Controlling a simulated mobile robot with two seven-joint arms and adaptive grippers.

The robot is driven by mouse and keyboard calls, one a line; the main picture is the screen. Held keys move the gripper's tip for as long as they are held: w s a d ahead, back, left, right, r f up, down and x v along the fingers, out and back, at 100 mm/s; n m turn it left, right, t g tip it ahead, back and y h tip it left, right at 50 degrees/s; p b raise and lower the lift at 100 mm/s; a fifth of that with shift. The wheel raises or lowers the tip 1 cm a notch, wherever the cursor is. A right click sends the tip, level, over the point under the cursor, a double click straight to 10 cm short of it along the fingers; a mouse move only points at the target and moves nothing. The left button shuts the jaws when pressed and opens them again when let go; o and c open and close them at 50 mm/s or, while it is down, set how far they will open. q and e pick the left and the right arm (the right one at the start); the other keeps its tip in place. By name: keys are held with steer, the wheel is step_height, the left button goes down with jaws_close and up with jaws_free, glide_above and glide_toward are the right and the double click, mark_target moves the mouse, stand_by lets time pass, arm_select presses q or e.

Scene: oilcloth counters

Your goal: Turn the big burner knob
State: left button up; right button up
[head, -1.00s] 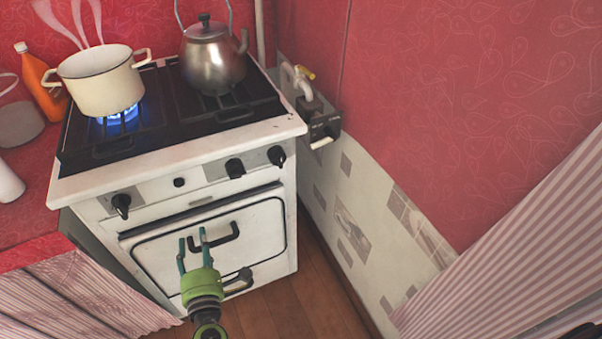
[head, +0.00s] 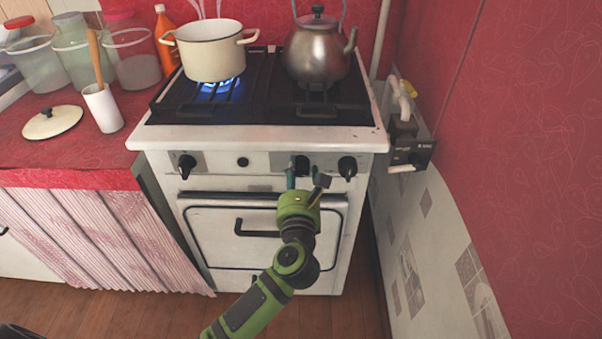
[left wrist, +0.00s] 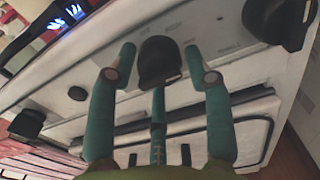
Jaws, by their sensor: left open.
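The white stove (head: 240,136) has a front panel with black knobs. A left knob (head: 187,166), a middle knob (head: 302,163) and a right knob (head: 347,167) show in the head view. I cannot read which is labelled for the big burner. My left gripper (head: 305,179) is open in front of the middle knob. In the left wrist view the middle knob (left wrist: 160,62) stands between the tips of the open left gripper (left wrist: 161,52), with a gap visible on both sides. The right knob (left wrist: 279,20) is beside it. My right gripper is not in view.
A cream pot (head: 208,50) sits over a lit blue flame (head: 217,86); a kettle (head: 318,48) stands on the right burner. The oven handle (head: 256,231) is below the panel. A gas-pipe fitting (head: 405,125) is near the right wall.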

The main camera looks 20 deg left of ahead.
arm_select(q)
steer(key=shift+w, duration=0.1)
steer(key=c, duration=0.9)
steer(key=shift+f, duration=0.1)
